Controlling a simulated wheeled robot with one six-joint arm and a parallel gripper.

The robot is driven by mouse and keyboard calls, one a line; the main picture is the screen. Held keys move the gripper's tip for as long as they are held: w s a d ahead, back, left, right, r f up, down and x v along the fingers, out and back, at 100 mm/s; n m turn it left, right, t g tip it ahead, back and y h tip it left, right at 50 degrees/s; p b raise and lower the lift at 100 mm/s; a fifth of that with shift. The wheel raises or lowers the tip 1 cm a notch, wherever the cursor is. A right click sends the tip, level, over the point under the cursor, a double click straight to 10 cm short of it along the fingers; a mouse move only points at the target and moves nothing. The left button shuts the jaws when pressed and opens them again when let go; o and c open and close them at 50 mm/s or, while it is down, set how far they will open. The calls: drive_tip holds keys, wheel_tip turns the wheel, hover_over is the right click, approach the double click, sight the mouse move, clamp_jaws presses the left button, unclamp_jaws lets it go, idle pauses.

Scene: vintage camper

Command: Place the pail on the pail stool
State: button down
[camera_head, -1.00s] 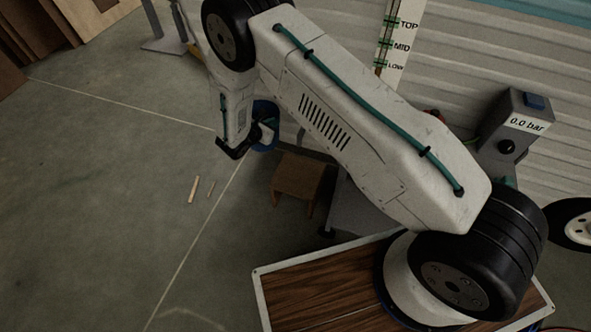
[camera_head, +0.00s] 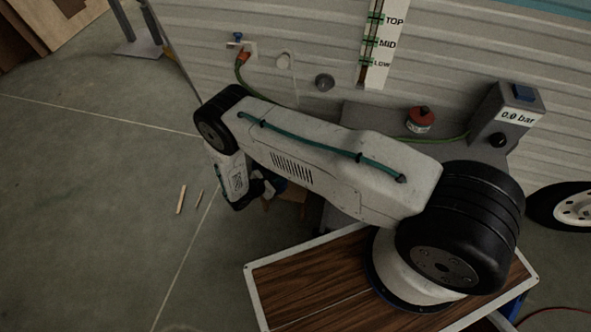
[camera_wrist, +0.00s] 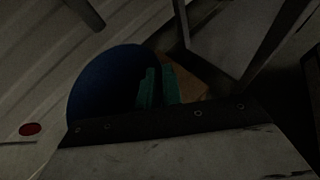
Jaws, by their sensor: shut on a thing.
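The blue pail (camera_wrist: 100,88) fills the left middle of the dark wrist view, and my gripper (camera_wrist: 157,88) is shut on it with its green fingers. In the head view only a small blue part of the pail (camera_head: 279,185) shows behind my wrist. The brown wooden pail stool (camera_head: 290,203) stands on the floor there, mostly hidden by my arm. In the wrist view a brown patch, seemingly the stool top (camera_wrist: 190,77), lies just right of the fingers. I cannot tell whether the pail touches the stool.
The ribbed camper wall (camera_head: 320,40) rises behind, with a hose plugged in and a level gauge (camera_head: 378,45). Two small wooden sticks (camera_head: 182,199) lie on open floor at left.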

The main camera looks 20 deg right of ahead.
drive_tip(key=r+x, duration=0.1)
drive_tip(key=x, duration=0.9)
drive_tip(key=shift+d, duration=0.2)
drive_tip(key=c, duration=1.5)
unclamp_jaws()
drive_tip(key=shift+c, duration=0.2)
